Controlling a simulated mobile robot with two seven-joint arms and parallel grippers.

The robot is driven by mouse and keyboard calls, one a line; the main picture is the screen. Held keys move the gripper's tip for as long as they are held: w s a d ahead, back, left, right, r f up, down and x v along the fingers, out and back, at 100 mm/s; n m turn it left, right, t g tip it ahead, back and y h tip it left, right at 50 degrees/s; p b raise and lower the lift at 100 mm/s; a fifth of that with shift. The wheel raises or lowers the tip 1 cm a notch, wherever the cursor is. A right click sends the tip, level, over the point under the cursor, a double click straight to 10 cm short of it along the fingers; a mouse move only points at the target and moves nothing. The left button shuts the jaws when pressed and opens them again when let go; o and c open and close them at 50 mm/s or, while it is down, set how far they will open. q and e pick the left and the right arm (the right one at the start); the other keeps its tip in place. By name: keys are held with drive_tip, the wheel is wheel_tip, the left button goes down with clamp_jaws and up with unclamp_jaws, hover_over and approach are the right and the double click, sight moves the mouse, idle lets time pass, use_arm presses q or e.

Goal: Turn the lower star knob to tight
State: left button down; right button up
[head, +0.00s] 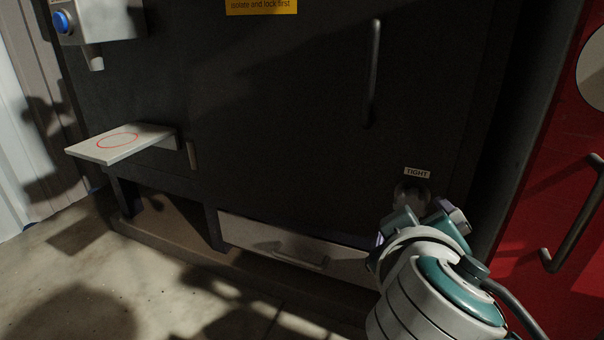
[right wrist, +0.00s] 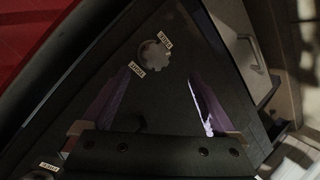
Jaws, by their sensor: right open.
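The star knob (right wrist: 155,59) is a small grey lobed knob on the dark panel, seen in the right wrist view ahead of my fingers. My right gripper (head: 427,218) is in front of the knob. In the right wrist view the right gripper (right wrist: 160,90) has its two purple-lined fingers spread, with nothing between them. Contact with the knob cannot be told. My left gripper is not in view.
The dark cabinet front has a vertical bar handle (head: 373,75) above the knob and a pale drawer (head: 300,251) low down. A pale shelf (head: 119,143) with a red ring juts out left. A red cabinet (head: 560,190) with a handle stands close on the right.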

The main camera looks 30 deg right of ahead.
sight(411, 202)
drive_tip(key=w+d+f+n+b, duration=0.1)
drive_tip(key=w+d+n, duration=0.1)
drive_tip(key=n, duration=0.7)
drive_tip(key=w+d+f+n+g+b, duration=0.1)
drive_tip(key=w+d+n+b, duration=0.1)
drive_tip(key=n, duration=0.7)
drive_tip(key=w+d+f+n+h+b, duration=0.1)
drive_tip(key=w+d+n+b, duration=0.1)
drive_tip(key=n, duration=0.8)
drive_tip(key=shift+d+f, duration=0.2)
drive_tip(key=shift+d, duration=0.3)
drive_tip(key=shift+c, duration=0.4)
